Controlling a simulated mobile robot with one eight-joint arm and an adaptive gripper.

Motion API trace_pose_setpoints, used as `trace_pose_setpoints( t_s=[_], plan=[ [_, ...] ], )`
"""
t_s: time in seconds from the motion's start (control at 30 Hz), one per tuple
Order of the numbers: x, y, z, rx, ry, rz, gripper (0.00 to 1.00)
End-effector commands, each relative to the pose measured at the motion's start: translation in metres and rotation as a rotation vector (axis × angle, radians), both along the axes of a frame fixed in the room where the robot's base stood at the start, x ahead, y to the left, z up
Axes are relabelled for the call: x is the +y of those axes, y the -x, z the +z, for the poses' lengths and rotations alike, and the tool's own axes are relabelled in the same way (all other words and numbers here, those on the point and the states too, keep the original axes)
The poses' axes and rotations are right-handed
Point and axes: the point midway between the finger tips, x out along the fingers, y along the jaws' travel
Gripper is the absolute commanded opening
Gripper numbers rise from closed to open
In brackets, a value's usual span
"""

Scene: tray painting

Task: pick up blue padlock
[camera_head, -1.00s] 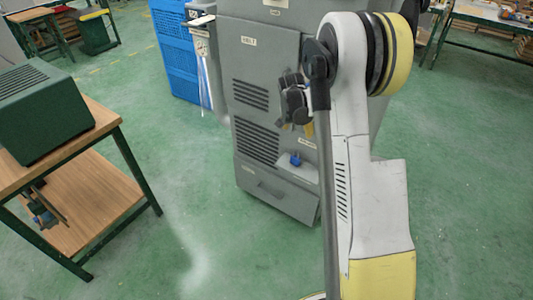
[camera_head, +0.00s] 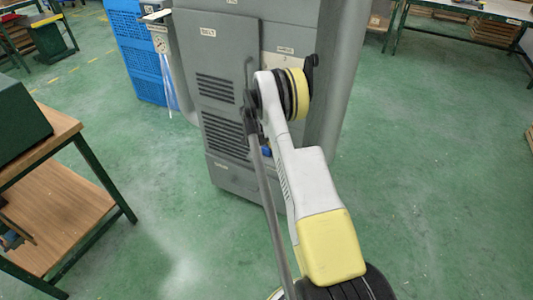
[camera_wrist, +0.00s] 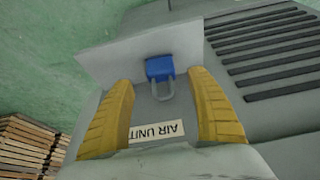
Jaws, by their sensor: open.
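The blue padlock (camera_wrist: 160,68) with a grey shackle rests on a small pale ledge (camera_wrist: 108,60) on the front of the grey cabinet. My gripper (camera_wrist: 160,80) is open, with one yellow finger on each side of the padlock in the wrist view, apart from it. Nothing is between the fingertips that they touch. In the head view a small blue bit of the padlock (camera_head: 266,151) shows beside my arm, and my gripper is hidden behind the arm.
The grey cabinet (camera_head: 215,40) has vent slots and an upside-down AIR UNIT label (camera_wrist: 157,133) in the wrist view. Blue crates (camera_head: 135,50) stand left of it. A wooden workbench (camera_head: 60,210) is at the left.

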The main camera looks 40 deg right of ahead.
Motion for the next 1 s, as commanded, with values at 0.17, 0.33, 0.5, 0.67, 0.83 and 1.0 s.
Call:
trace_pose_setpoints(
  t_s=[0.17, 0.33, 0.5, 0.67, 0.83, 1.0],
  plan=[
    [-0.011, -0.005, -0.032, 0.000, 0.000, -0.001, 0.67],
    [-0.015, -0.007, -0.037, -0.001, 0.000, 0.000, 0.67],
    [-0.014, -0.007, -0.036, 0.000, 0.000, 0.000, 0.53],
    [-0.014, -0.007, -0.036, 0.000, 0.000, 0.000, 0.06],
    [-0.014, -0.007, -0.036, 0.000, 0.000, 0.000, 0.05],
    [-0.014, -0.006, -0.036, 0.000, 0.000, 0.000, 0.01]
  ],
)
